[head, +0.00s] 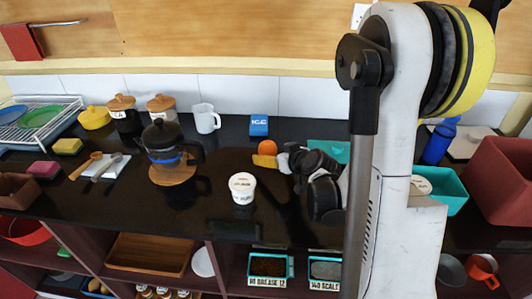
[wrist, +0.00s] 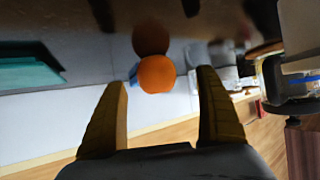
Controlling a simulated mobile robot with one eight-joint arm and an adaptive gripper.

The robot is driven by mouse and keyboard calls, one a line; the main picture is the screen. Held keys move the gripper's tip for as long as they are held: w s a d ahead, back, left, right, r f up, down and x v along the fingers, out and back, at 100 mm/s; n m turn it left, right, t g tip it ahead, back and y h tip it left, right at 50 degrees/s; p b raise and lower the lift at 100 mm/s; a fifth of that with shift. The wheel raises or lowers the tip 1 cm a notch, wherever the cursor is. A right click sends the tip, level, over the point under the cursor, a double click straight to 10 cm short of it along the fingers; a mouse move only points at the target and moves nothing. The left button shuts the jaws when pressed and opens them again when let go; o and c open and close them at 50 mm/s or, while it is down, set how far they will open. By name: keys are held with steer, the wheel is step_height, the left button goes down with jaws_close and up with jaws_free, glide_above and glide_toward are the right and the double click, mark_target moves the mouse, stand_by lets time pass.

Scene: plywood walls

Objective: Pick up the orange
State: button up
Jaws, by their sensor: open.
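The orange (head: 268,147) sits on the black counter toward the back wall, right of the white tub. In the wrist view, the orange (wrist: 157,74) appears in the gap between my two fingers, a little beyond their tips, with clear space on both sides. My gripper (wrist: 163,80) is open and empty. In the head view, my gripper (head: 265,160) is low over the counter, just in front of the orange. One yellowish finger shows beside the fruit there; the other is hard to make out.
A white tub (head: 242,188) stands left of my gripper. A blue box (head: 259,125) stands behind the orange by the wall. A teal container (head: 335,151) lies to the right, partly behind my arm. A coffee pot (head: 163,142) stands farther left. Some counter around the orange is clear.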

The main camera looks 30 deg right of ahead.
mark_target(268, 152)
steer(key=x, duration=0.2)
steer(key=b+x, duration=0.2)
steer(key=x, duration=0.1)
steer(key=shift+w+d+f, duration=0.15)
steer(key=shift+d+f, duration=0.15)
steer(key=shift+d, duration=0.05)
steer(key=shift+r, duration=0.1)
steer(key=shift+c, duration=0.2)
steer(key=c, duration=1.4)
